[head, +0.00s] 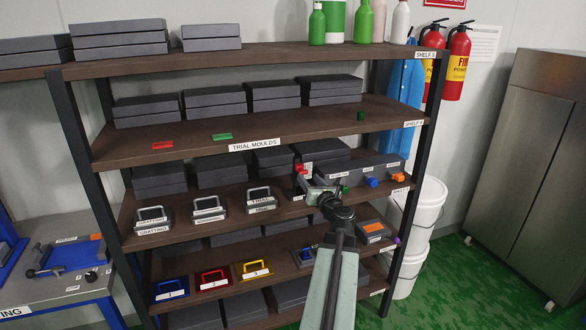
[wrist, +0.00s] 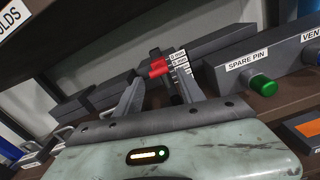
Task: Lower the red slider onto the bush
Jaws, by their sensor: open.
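The red slider (wrist: 158,68) sits on a dark upright post with a labelled scale strip (wrist: 179,62) at its right. It also shows in the head view (head: 300,169) on the middle shelf. My gripper (wrist: 159,78) is open, with one finger to each side of the slider and post in the picture. I cannot tell whether either finger touches the slider. In the head view my gripper (head: 312,188) is just below the slider. The bush is not clearly visible; the lower post is partly hidden by my gripper.
A grey block labelled SPARE PIN, with a green knob (wrist: 263,85), stands close at the right. Dark boxes stand behind, and the shelf above (head: 240,135) overhangs the area. Labelled handled trays (head: 208,208) stand left.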

